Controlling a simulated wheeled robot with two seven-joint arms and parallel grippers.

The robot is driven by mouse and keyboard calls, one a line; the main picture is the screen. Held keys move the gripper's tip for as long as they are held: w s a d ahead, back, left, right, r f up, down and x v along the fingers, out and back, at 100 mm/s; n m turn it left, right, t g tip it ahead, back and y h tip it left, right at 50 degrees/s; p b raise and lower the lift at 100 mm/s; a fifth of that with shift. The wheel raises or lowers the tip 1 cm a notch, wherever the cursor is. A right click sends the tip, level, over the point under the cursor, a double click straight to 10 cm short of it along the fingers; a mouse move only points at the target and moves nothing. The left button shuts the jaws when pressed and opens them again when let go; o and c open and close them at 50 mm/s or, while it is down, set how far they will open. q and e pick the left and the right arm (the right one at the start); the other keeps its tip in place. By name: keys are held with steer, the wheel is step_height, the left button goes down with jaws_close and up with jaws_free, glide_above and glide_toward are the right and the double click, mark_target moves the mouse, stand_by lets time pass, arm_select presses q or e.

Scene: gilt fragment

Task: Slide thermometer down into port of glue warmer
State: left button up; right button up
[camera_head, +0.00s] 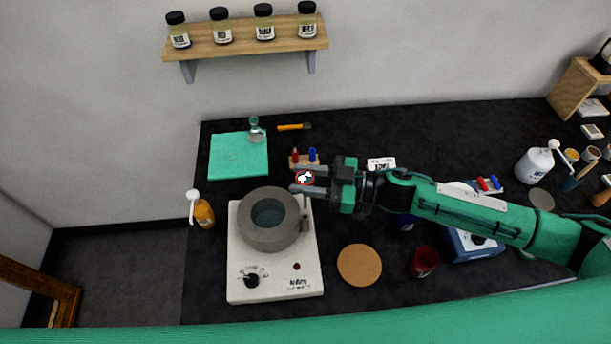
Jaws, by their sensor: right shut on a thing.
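The glue warmer (275,284) is a white box with a dial knob at its front and a thick grey ring-shaped pot (268,243) on top. A small grey upright piece (304,224) stands at the pot's right side and looks like the port. The thermometer is above and just behind the upright piece in the picture. Whether its stem is in the port I cannot tell. My left gripper is not in view.
A small wooden rack (293,163) with red and blue items stands just behind the gripper. An amber bottle (204,213) is left of the warmer. A round cork mat (359,265) and a red cup (424,262) lie to the right. A green mat (238,157) lies behind.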

steer(key=shift+w+f+b, duration=0.15)
steer(key=shift+f+b, duration=2.7)
steer(key=shift+f, duration=2.25)
steer(key=o, duration=1)
steer(key=shift+o, duration=0.2)
steer(key=d, duration=0.1)
steer(key=b, duration=0.5)
glide_toward(305, 208)
steer(key=shift+s+d+r, duration=0.1)
steer(key=shift+d+r, duration=0.2)
steer(key=shift+d, duration=0.35)
steer(key=shift+s+d+r, duration=0.1)
steer(key=shift+d+r, duration=0.2)
steer(key=shift+d, duration=0.35)
steer(key=shift+s+d+r, duration=0.1)
steer(key=shift+d+r, duration=0.15)
steer(key=shift+d, duration=0.35)
